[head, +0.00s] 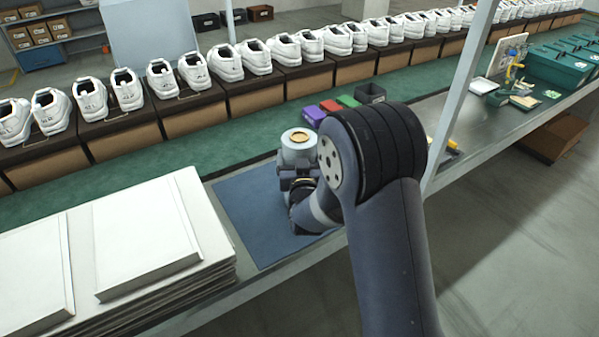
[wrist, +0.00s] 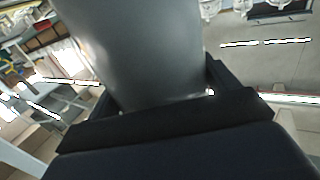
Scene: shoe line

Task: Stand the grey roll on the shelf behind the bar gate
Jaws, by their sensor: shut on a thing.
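The grey roll (head: 298,152) is upright, with a brownish ring on its top end, in the middle of the head view. My gripper (head: 297,178) is shut around it, above or near the blue mat; I cannot tell whether the roll touches the mat. In the wrist view the roll (wrist: 140,45) is a large smooth grey cylinder between the dark jaws of my gripper (wrist: 158,92). My arm hides part of the bench to the right of the roll. I cannot make out a bar gate in either view.
A blue mat (head: 250,215) lies on the bench. White boards (head: 145,235) are stacked at left. Purple (head: 315,113), red and green blocks and a dark bin (head: 371,93) stand behind the roll. Shoes on boxes line the green belt (head: 205,160). A pale post (head: 462,85) rises at right.

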